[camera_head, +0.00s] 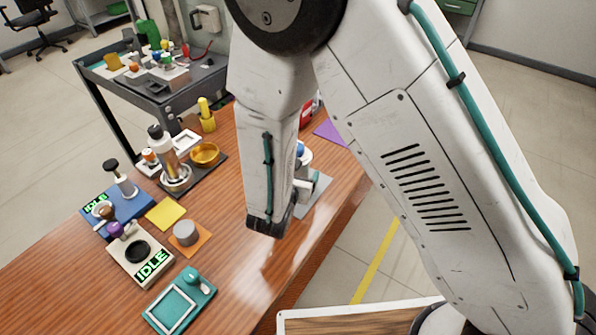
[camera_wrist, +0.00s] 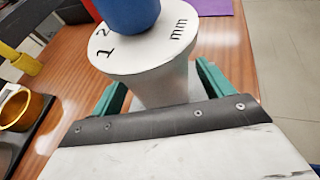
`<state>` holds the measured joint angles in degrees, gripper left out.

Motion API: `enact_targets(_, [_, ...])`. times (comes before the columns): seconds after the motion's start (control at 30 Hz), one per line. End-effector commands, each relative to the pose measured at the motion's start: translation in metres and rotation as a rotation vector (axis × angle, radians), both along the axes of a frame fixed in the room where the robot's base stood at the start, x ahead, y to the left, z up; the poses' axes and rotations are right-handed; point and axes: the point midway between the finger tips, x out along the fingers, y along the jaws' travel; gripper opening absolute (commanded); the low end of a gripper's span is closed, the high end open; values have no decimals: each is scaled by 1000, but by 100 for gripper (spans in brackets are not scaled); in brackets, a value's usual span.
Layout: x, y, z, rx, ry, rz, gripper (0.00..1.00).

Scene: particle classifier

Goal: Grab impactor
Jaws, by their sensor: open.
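A white flared piece with a blue top and the marking "12 mm", which looks like the impactor (camera_wrist: 130,52), fills the upper middle of the wrist view. In the head view, only part of the impactor (camera_head: 300,150) shows, with its blue top, behind my arm. My gripper (camera_wrist: 160,88) has green fingers, open, one on each side of the impactor's narrower lower body. I cannot tell whether either finger touches it. In the head view my fingers are hidden behind the arm.
A red item (camera_head: 306,114) stands just behind the impactor. A purple sheet (camera_head: 328,133) lies beyond it.

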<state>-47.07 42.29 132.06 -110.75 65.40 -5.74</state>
Motion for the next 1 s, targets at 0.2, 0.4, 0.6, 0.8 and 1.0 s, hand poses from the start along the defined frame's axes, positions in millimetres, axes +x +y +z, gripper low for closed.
enact_targets(0.2, [3, -3, -1, 1, 0, -1, 79])
enact_targets(0.4, [3, -3, -1, 1, 0, -1, 38])
enact_targets(0.6, [3, -2, -1, 1, -1, -2, 5])
enact_targets(0.8, [3, -2, 1, 1, -1, -2, 5])
enact_targets(1.0, [3, -2, 11, 3, -2, -2, 5])
